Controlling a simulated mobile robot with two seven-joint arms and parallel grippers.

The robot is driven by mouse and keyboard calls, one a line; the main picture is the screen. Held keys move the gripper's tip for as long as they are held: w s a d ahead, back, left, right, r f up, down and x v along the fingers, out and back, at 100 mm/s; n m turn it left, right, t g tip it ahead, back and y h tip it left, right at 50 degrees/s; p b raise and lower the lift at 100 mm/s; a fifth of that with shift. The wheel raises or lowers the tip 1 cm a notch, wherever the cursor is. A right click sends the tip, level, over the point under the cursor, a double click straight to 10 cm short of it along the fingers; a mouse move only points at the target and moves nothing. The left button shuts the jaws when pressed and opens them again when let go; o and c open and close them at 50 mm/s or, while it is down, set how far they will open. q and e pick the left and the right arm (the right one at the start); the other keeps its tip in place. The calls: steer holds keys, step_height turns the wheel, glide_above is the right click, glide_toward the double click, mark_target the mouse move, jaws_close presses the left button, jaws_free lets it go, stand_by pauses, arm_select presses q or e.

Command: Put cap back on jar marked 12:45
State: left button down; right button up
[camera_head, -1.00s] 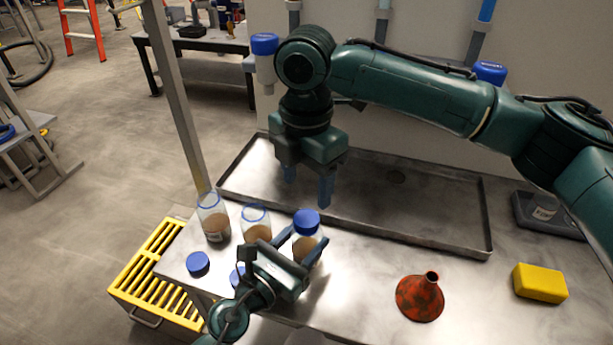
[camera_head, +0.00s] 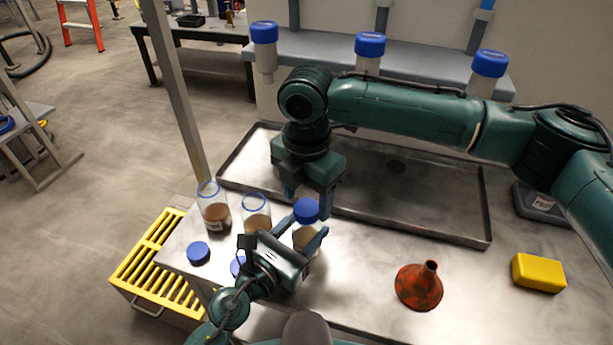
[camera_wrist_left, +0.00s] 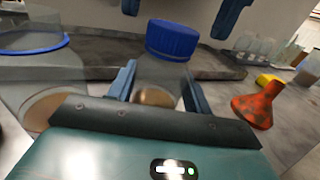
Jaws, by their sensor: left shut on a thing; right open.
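My left gripper (camera_head: 299,238) is shut on a clear jar (camera_head: 305,240) with brown contents, standing at the front of the bench. A blue cap (camera_head: 306,211) sits on top of this jar; it also shows in the left wrist view (camera_wrist_left: 172,39). Whether it is tight cannot be told. My right gripper (camera_head: 308,198) is open and points down just above and behind that cap. Two uncapped jars stand to the left: the middle jar (camera_head: 257,222) and the left jar (camera_head: 216,217). Two loose blue caps, one in front (camera_head: 198,253) and one partly hidden (camera_head: 237,266), lie before them. Time labels are unreadable.
A shallow metal tray (camera_head: 420,226) lies behind the jars. A red funnel (camera_head: 419,288) and a yellow sponge (camera_head: 538,273) are on the right. A yellow slatted crate (camera_head: 150,265) stands left of the bench. Blue-topped units hang at the back wall. The bench between jar and funnel is clear.

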steer(key=shift+f, duration=0.8)
steer(key=c, duration=1)
steer(key=o, duration=1.2)
steer(key=shift+c, duration=0.2)
step_height(320, 180, up, 12)
arm_select(q)
steer(key=c, duration=0.6)
jaws_free()
steer(key=shift+o, duration=0.2)
